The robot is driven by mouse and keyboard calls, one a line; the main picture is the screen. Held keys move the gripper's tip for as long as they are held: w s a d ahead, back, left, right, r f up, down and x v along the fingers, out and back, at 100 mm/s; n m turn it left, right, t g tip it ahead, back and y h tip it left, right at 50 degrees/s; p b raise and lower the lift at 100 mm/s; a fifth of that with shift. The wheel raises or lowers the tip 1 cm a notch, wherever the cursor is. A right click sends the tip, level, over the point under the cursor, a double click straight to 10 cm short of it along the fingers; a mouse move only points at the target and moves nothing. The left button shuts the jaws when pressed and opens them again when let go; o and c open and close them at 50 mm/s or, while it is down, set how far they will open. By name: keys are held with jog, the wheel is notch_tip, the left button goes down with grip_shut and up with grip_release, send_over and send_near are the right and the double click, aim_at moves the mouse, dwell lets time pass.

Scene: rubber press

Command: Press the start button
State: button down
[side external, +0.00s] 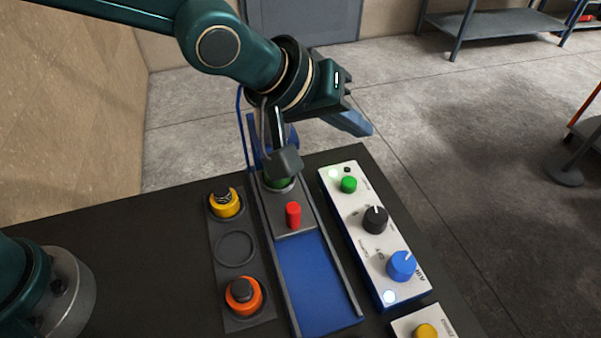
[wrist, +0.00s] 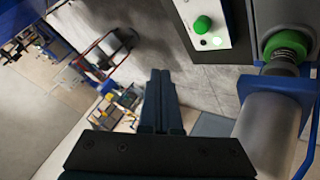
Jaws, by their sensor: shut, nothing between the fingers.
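The green button (side external: 349,184), which I take to be the start button, sits near the far end of the white control panel (side external: 352,206). It also shows near the top of the wrist view (wrist: 203,24), beside a lit pale lamp (wrist: 217,41). My gripper (side external: 362,129) is shut and empty. In the side view it appears above and beyond the far end of the panel, clear of the button. In the wrist view my closed fingers (wrist: 159,76) point below and left of the button, with a gap between.
A black knob (side external: 375,220) and a blue knob (side external: 402,266) share the panel. Left of it, a grey press head (side external: 283,162) stands over a green piece (side external: 278,184), with a red peg (side external: 293,215) nearby. A holder carries yellow (side external: 226,204) and orange (side external: 243,296) pieces.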

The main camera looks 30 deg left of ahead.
aim_at(344, 185)
jog(key=shift+f, duration=3.9)
jog(key=shift+f, duration=0.15)
jog(key=shift+f, duration=0.3)
